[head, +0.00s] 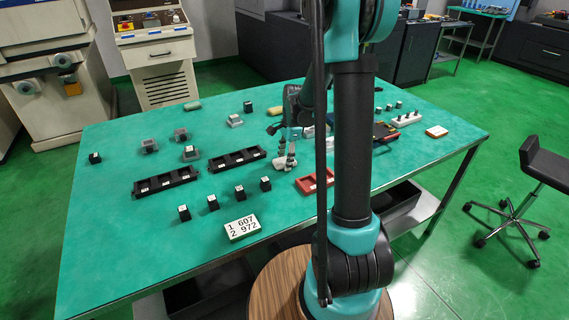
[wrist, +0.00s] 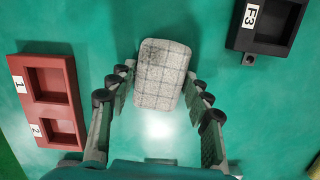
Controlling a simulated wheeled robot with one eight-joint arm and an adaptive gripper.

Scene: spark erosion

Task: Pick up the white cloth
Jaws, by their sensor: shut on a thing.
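The white cloth (wrist: 160,76) is a pale grey-white folded pad with a faint grid of lines, between my fingers in the wrist view. In the head view the cloth (head: 281,158) is a small crumpled white patch at the fingertips, partly hidden by them. My gripper (wrist: 158,82) is shut on the cloth, with one finger at each side of it. In the head view my gripper (head: 288,146) points down over the green table (head: 120,245). I cannot tell whether the cloth is clear of the tabletop.
A red two-pocket tray (wrist: 46,100) lies beside my gripper; it also shows in the head view (head: 306,184). Black trays (head: 167,182) and several small black blocks (head: 239,190) stand to the left. A number plate (head: 242,227) lies near the front edge. The front-left tabletop is clear.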

